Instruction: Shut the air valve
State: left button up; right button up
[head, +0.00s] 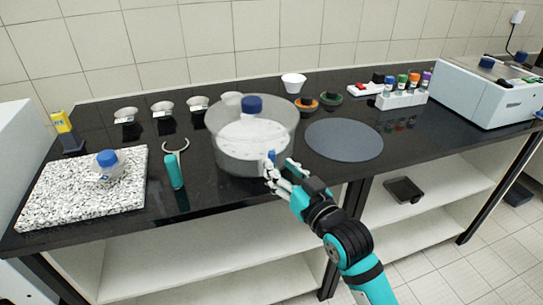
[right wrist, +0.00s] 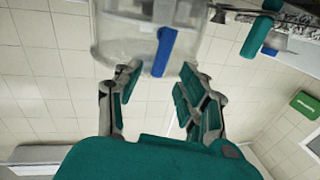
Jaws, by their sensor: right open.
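The air valve is a blue lever (head: 271,156) low on the front right side of a clear round vessel (head: 228,138) with a blue knob (head: 252,104) on its lid. My right gripper (head: 280,172) is open at the vessel's front, close to the lever. In the right wrist view the blue lever (right wrist: 164,52) lies slightly tilted, between and just beyond the open fingertips (right wrist: 161,76). I cannot tell whether a finger touches it. The clear vessel wall (right wrist: 120,40) is behind the lever. My left gripper is not in view.
The vessel stands on a black bench (head: 220,198) near its front edge. A grey round mat (head: 344,139) lies to its right. Small dishes (head: 163,107) stand behind.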

aim_at(273, 160)
jog(key=x, duration=0.5)
jog(key=shift+a, duration=0.1)
grip_shut()
